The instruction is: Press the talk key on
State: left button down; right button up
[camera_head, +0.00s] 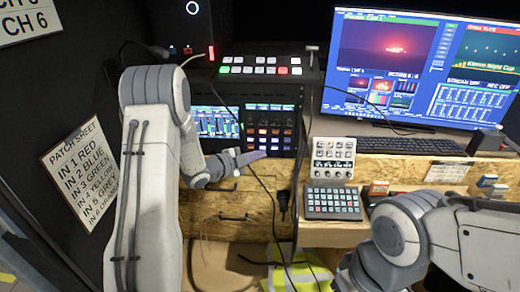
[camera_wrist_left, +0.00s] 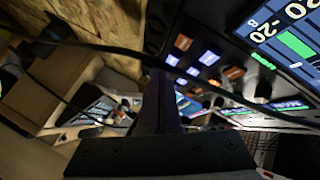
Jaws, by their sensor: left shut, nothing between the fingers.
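A dark key panel (camera_head: 284,115) is set in the rack below the switcher, with rows of lit orange and pale violet keys. Its keys (camera_wrist_left: 208,58) show large in the left wrist view, up and right of my fingers. Which one is the talk key cannot be read. My left gripper (camera_head: 262,155) is shut and empty, its tips at the panel's lower part. In the left wrist view the closed fingers (camera_wrist_left: 160,90) point toward the panel; whether they touch a key cannot be told. My right arm shows at the lower right, but its gripper is out of view.
A cable (camera_head: 262,190) hangs in front of the rack by my left fingertips. A button switcher (camera_head: 262,67) stands above. A grey keypad (camera_head: 334,203) and a white button box (camera_head: 333,158) lie to the right. A monitor (camera_head: 420,65) and keyboard (camera_head: 412,145) are farther right.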

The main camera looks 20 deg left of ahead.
pick_arm(q)
jog(key=shift+s, duration=0.1)
jog(key=s, duration=0.2)
jog(key=s+d+b, duration=0.1)
jog(key=s, duration=0.2)
jog(key=shift+s+d, duration=0.3)
dwell(0.3)
